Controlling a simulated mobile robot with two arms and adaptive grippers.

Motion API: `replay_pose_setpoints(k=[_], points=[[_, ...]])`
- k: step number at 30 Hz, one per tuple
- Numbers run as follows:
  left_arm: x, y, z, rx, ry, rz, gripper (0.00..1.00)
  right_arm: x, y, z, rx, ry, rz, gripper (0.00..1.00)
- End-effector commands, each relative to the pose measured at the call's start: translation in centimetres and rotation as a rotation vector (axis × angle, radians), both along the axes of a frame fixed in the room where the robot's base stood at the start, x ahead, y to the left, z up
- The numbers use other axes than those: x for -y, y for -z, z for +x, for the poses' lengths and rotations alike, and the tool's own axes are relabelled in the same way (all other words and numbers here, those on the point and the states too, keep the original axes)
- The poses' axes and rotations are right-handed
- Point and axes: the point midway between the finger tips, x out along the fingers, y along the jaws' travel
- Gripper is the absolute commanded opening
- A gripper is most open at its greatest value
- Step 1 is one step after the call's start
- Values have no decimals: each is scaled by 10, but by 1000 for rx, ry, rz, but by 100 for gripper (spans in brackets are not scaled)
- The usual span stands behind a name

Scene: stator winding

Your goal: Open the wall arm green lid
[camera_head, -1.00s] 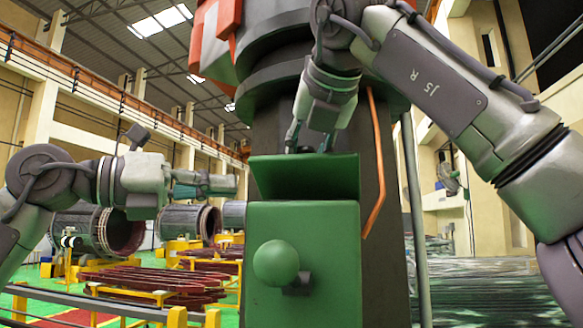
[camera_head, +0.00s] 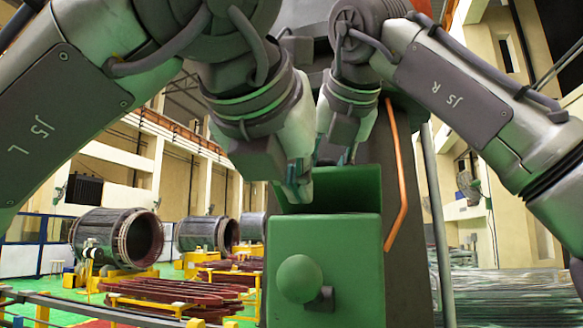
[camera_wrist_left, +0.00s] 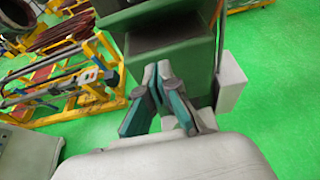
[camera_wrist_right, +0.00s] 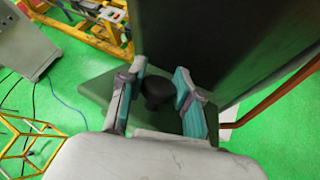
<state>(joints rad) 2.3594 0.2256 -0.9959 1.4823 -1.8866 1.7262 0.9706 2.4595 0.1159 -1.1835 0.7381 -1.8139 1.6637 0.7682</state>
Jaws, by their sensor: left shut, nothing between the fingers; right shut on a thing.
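The green lid (camera_head: 345,187) stands tilted up at the back of the green box (camera_head: 345,255). A round green ball (camera_head: 299,279) sticks out of the box front. My right gripper (camera_head: 345,155) is behind the lid; in the right wrist view, its fingers (camera_wrist_right: 158,85) are shut on the black knob (camera_wrist_right: 158,92) of the lid. My left gripper (camera_head: 301,198) points down at the box's front top edge, before the lid. In the left wrist view its fingers (camera_wrist_left: 158,75) are together and empty, near the box's dark opening (camera_wrist_left: 165,36). Touch cannot be told.
An orange bar (camera_head: 395,180) runs down the dark column right of the box. Yellow stands (camera_head: 155,300) with dark red coils and large stator cylinders (camera_head: 118,237) are at the left, farther back. Open green floor (camera_wrist_left: 260,110) lies around the box.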

Motion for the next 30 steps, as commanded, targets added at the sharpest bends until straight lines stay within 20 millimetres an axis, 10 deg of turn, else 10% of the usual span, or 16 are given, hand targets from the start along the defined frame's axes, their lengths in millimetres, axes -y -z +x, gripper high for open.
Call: replay_pose_setpoints(k=[7, 12, 30], points=[[17, 22, 49, -5, 2, 1, 0, 0, -2, 0, 6, 1, 1, 0], [21, 0, 61, -1, 1, -2, 0, 0, -2, 0, 5, 1, 1, 0], [23, -13, 70, 0, 4, -1, 0, 0, -1, 0, 4, 0, 1, 0]])
